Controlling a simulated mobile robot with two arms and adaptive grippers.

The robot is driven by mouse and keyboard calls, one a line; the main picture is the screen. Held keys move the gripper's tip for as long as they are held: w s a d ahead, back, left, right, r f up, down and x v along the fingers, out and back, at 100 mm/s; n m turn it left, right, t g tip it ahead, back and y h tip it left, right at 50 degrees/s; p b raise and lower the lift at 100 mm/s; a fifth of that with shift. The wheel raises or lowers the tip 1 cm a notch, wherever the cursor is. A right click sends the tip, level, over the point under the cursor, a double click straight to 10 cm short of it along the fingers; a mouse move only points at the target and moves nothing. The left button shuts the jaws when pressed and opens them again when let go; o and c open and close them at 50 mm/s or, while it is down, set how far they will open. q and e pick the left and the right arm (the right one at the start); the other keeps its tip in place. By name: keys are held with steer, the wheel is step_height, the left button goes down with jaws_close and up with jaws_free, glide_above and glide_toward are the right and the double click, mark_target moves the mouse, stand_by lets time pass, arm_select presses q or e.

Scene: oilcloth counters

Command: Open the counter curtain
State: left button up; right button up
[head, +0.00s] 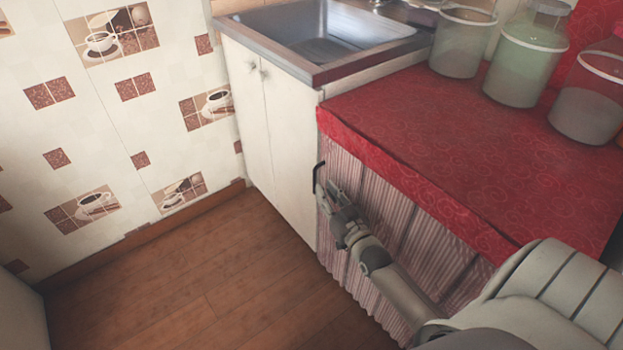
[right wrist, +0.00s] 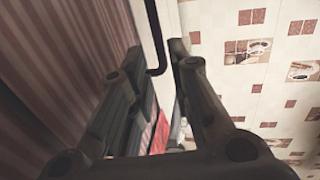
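The counter curtain (head: 412,235) is a striped, pinkish-grey cloth hanging under the red counter, and it covers the space below. It fills the left of the right wrist view (right wrist: 60,65). A thin black bent handle (head: 315,176) stands at the curtain's left edge, beside the white cabinet. My right gripper (head: 326,190) is close to this handle, in front of the curtain's left end. In the right wrist view, its two dark fingers (right wrist: 155,60) are apart, with the handle's lower end (right wrist: 156,62) appearing between the tips. I see no grip on it. My left gripper is out of view.
The red oilcloth counter (head: 430,130) is above the curtain, with glass jars (head: 525,65) along its back. A white cabinet (head: 285,150) with a metal sink (head: 325,35) stands to the left. The wooden floor (head: 220,275) is clear. A tiled-pattern wall (head: 110,130) bounds the left.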

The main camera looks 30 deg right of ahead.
mark_target(315, 177)
steer(key=shift+w+d+b, duration=0.15)
steer(key=shift+w+b, duration=0.1)
steer(key=shift+w, duration=1)
steer(key=shift+w+d+b, duration=0.2)
steer(key=shift+w+b, duration=0.1)
steer(key=shift+w, duration=0.95)
steer(key=shift+w+d+b, duration=0.15)
steer(key=shift+w+b, duration=0.1)
steer(key=shift+w, duration=1)
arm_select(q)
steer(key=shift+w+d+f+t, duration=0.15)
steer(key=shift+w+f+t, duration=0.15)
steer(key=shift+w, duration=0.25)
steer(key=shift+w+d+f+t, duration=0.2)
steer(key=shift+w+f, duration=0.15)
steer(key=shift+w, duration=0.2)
arm_select(e)
jaws_close()
